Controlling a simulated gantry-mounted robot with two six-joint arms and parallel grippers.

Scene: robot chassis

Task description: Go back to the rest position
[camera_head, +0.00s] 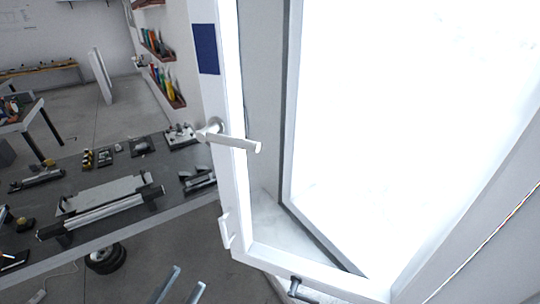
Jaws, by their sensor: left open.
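My left gripper (182,286) shows only by its two finger ends at the bottom edge, left of the window. The fingers are apart with nothing seen between them. They touch nothing that I can see. The rest of the left arm is out of the picture. My right gripper is not in view. The white window sash (237,190) stands open, swung into the room, with a silver lever handle (235,141) on its edge. The gripper is below and left of this handle, clear of it.
A dark workbench (110,215) with several tools and parts lies to the left. A black wheel (104,259) lies on the floor below it. Wall shelves (172,88) hold coloured items. Bright light fills the window opening. A small dark fitting (295,286) sits at the lower frame.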

